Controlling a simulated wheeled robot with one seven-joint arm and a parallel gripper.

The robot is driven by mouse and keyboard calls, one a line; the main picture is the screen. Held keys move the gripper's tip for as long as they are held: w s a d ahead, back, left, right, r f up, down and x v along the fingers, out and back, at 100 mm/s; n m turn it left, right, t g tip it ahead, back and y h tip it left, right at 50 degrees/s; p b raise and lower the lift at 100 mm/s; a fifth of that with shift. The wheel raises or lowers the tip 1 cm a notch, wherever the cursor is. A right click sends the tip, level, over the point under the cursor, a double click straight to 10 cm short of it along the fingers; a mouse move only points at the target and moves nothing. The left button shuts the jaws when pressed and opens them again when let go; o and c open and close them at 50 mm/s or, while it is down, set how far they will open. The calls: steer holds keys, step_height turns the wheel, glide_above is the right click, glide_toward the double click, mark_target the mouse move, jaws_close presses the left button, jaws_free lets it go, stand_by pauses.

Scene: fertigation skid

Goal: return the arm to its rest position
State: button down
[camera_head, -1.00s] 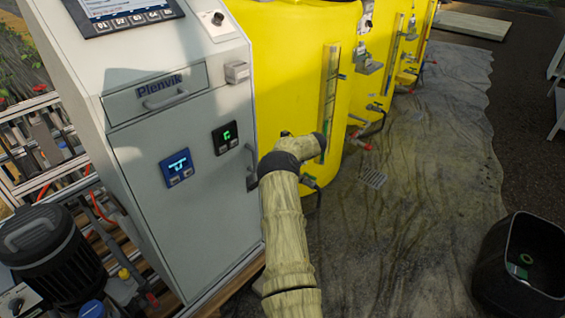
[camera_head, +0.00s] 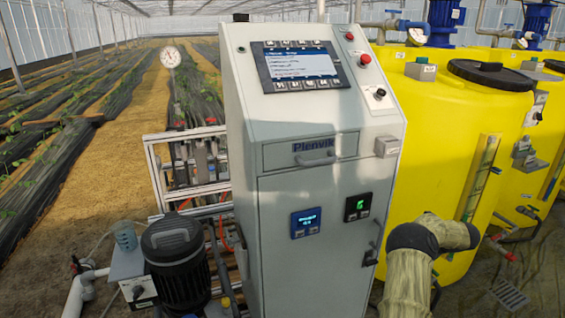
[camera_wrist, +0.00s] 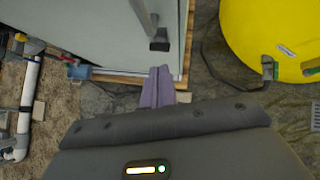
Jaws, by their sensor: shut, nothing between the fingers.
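My gripper (camera_wrist: 158,88) shows in the wrist view as two purple-grey fingers pressed together, empty, pointing down beside the lower edge of the grey cabinet (camera_wrist: 100,35). A dark-ended bar (camera_wrist: 159,45), which looks like the cabinet's door handle, is just beyond the fingertips in the picture; I cannot tell the distance. In the head view my arm, in a tan sleeve with a dark joint, rises at the lower right in front of the yellow tank and bends right. My fingers do not show in that view.
The grey control cabinet (camera_head: 310,200) with screen and handle (camera_head: 372,250) stands left of my arm. A yellow tank (camera_head: 430,150) is close behind the arm. A black pump motor (camera_head: 176,262) stands at the lower left. A floor grate (camera_head: 510,294) lies at right.

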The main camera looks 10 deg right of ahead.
steer(key=w+a+r+m+t+h, duration=0.35)
steer(key=w+r+m, duration=0.25)
steer(key=r+m, duration=0.4)
steer(key=s+a+r+m+h, duration=0.1)
steer(key=a+r+m+h, duration=0.35)
steer(key=a+m, duration=0.6)
steer(key=s+a+f+m+g+y, duration=0.2)
steer(key=s+a+m+g, duration=0.2)
steer(key=s+a+m, duration=0.85)
steer(key=s+a+f+m+g+y, duration=0.25)
steer(key=s+a+m+g, duration=0.4)
steer(key=s+a, duration=1)
step_height(320, 180, up, 20)
steer(key=m+t+p, duration=0.1)
steer(key=p, duration=1.9)
steer(key=shift+s+d+r+t, duration=0.2)
steer(key=shift+s+t, duration=0.1)
steer(key=shift+s, duration=0.1)
